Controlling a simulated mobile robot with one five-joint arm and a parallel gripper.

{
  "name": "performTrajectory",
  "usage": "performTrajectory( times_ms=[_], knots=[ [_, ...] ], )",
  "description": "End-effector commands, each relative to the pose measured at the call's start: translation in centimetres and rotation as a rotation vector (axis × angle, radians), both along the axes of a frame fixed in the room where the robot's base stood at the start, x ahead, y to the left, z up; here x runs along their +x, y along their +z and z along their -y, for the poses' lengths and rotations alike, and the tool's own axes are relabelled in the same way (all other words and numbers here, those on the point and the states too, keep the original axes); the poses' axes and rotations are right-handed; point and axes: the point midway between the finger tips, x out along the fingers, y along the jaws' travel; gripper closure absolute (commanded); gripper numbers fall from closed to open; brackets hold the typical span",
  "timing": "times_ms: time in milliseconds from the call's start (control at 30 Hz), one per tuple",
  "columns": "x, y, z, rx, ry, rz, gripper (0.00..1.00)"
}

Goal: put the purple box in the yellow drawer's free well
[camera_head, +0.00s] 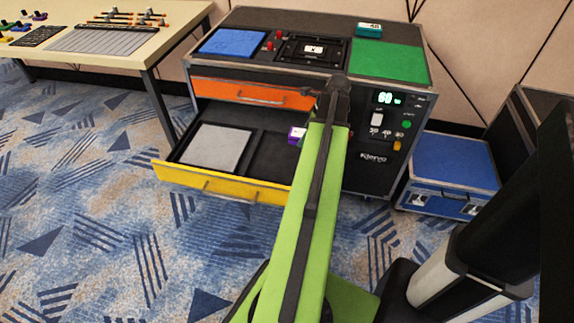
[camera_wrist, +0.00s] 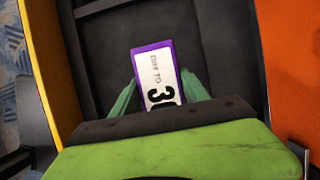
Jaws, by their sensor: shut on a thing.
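The yellow drawer (camera_head: 217,186) stands open below the orange drawer. Its left well holds a flat grey slab (camera_head: 214,147), and its right well (camera_head: 266,158) shows a bare dark floor where my arm does not cover it. The purple box (camera_head: 296,133) shows beside my arm over the right well's rear part. In the wrist view the purple box (camera_wrist: 155,72) has a white label with black print. My gripper (camera_wrist: 158,78) is shut on it, a green finger on each side. I cannot tell whether the box touches the well floor.
The orange drawer (camera_head: 250,93) is shut above the yellow one. The cabinet top carries a blue panel (camera_head: 232,43), a green panel (camera_head: 389,62) and a teal box (camera_head: 369,29). A blue case (camera_head: 453,165) stands at the right, and a table (camera_head: 100,42) at the left.

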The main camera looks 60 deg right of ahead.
Motion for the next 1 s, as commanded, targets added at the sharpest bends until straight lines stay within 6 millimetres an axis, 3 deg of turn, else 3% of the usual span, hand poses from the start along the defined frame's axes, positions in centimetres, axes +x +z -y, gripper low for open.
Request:
performTrajectory(
  times_ms=[33, 100, 300, 500, 767, 1000],
  knots=[
    [0.7, -1.8, -1.6, -0.001, 0.002, 0.0, 0.96],
    [1.7, -2.8, -2.9, -0.001, 0.002, 0.0, 0.96],
    [3.4, -4.0, -5.2, 0.0, 0.0, 0.0, 0.96],
    [3.6, -4.2, -5.3, -0.001, -0.001, 0.0, 0.96],
    [3.5, -8.3, -5.2, -0.001, -0.001, 0.0, 0.96],
    [3.6, -7.8, -5.3, -0.001, 0.0, 0.0, 0.96]
  ],
)
